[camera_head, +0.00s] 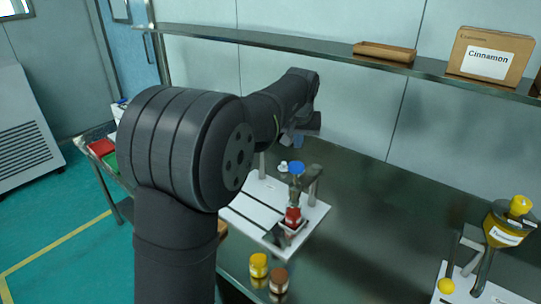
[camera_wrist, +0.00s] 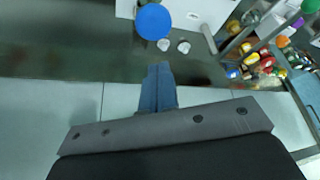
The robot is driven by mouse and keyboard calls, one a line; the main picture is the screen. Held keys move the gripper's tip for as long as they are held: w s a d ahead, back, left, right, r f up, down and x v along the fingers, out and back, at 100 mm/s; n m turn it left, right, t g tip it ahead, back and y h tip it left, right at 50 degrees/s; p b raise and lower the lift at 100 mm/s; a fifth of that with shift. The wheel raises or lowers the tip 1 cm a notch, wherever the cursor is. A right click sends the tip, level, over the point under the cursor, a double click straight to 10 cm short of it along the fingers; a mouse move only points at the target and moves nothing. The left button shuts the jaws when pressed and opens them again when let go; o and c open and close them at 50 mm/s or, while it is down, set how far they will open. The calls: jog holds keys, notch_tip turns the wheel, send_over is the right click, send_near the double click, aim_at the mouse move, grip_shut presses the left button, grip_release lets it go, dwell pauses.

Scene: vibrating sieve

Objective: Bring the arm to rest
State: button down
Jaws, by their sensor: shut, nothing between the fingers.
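My gripper (camera_wrist: 158,72) is shut and empty; its two blue-grey fingers lie together in the wrist view. In the head view my arm reaches over the table toward the back, and my gripper (camera_head: 306,127) is partly hidden behind the wrist. It is above the steel table (camera_head: 375,215), behind the white-based device (camera_head: 258,228) with a blue round top (camera_head: 296,167) and a red part below. The blue top also shows in the wrist view (camera_wrist: 153,22), apart from the fingertips.
A steel shelf (camera_head: 300,45) along the wall holds a wooden tray (camera_head: 384,52) and a Cinnamon box (camera_head: 489,54). A yellow jar (camera_head: 258,265) and a brown jar (camera_head: 279,280) stand in front. Another device with a yellow container (camera_head: 506,222) stands right. The table's middle is clear.

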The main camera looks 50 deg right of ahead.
aim_at(295, 164)
jog(key=shift+f, duration=3.05)
jog(key=c, duration=0.8)
grip_release()
jog(key=o, duration=0.4)
jog(key=shift+w+a, duration=0.2)
jog(key=shift+a, duration=0.05)
jog(key=o, duration=0.4)
jog(key=w+a+n+g, duration=0.1)
jog(key=w+a+n, duration=0.3)
jog(key=a+n, duration=0.1)
jog(key=shift+a+r+g+y, duration=0.3)
jog(key=shift+a+r+g, duration=0.1)
jog(key=shift+a, duration=0.25)
jog(key=w+a+r+n+g, duration=0.2)
jog(key=w+a+n+g, duration=0.1)
jog(key=a+n, duration=0.45)
jog(key=x, duration=0.9)
jog(key=shift+f+m, duration=0.3)
jog(key=shift+m, duration=0.15)
jog(key=shift+s, duration=0.15)
jog(key=v, duration=1)
jog(key=shift+a, duration=0.15)
